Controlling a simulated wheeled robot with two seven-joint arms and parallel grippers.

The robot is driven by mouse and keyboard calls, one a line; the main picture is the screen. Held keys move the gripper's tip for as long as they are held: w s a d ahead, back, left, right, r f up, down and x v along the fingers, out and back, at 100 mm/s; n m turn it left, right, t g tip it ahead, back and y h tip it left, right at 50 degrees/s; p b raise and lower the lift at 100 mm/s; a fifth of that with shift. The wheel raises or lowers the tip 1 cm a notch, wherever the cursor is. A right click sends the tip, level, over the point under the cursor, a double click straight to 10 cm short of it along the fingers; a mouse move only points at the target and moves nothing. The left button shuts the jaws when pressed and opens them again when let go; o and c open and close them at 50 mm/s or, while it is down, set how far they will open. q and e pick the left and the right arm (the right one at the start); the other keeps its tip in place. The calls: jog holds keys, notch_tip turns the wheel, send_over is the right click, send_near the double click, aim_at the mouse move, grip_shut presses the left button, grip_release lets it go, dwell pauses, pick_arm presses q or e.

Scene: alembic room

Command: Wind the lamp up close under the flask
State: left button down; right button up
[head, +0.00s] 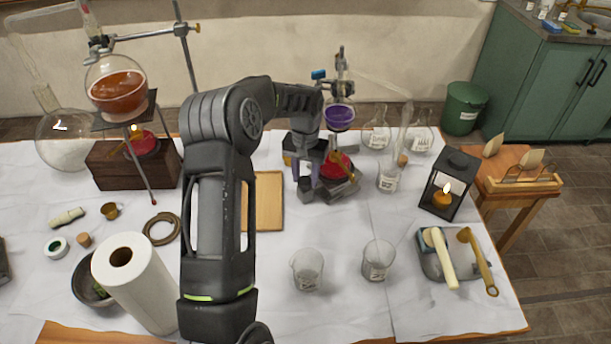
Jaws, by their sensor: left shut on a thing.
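A small round flask of purple liquid (340,118) hangs in a clamp on a stand at the back middle. Below it a red lamp (336,168) sits on a low grey lab jack (343,190), with a clear gap between lamp and flask. My left gripper (306,187) is at the jack's left side, pointing down. It is shut on what seems to be the jack's knob, which the fingers mostly hide. My arm covers part of the table's middle. My right gripper is not in view.
Two empty beakers (307,269) (378,260) stand in front of the jack. Glass flasks (377,128) and a lantern (452,184) stand to the right. A wooden board (268,200) lies left of the jack. A paper roll (135,283) and an orange flask (118,94) are left.

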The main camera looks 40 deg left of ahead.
pick_arm(q)
jog(key=shift+m, duration=0.3)
jog(key=m+b, duration=0.1)
jog(key=m, duration=0.2)
jog(key=shift+m, duration=0.3)
jog(key=m+b, duration=0.1)
jog(key=m, duration=0.3)
jog(key=shift+d, duration=0.15)
jog(key=m, duration=0.9)
jog(key=shift+d+r+m, duration=0.1)
jog(key=shift+m, duration=0.2)
jog(key=c, duration=1.2)
grip_release()
jog(key=shift+s, duration=0.1)
